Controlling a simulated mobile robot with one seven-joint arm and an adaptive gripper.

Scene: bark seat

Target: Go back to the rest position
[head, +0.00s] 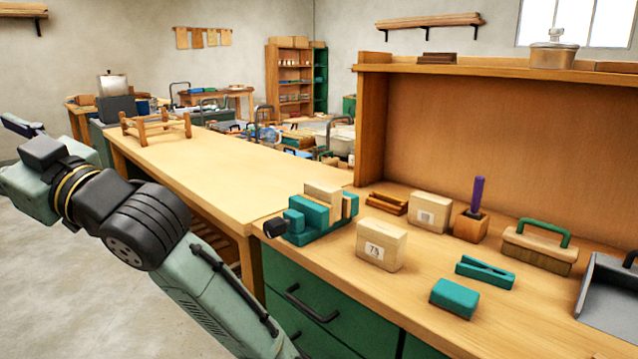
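My arm (215,290) rises from the bottom of the head view and bends at a dark joint (140,225) toward the left edge. Its far part leaves the picture at the left. I cannot make out my gripper's fingers, so whether they are open or shut, or hold anything, does not show. The arm stands in front of the long bench, on its near left side. The visible part of the arm holds nothing.
A workbench (400,290) at right carries a teal vise (310,220), wooden blocks (380,246), a teal block (454,298), a teal clamp-like piece (486,271), a brush (540,247) and a dustpan (610,300). A long bench (230,170) holds a wooden rack (155,128). Bare floor (60,290) lies at left.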

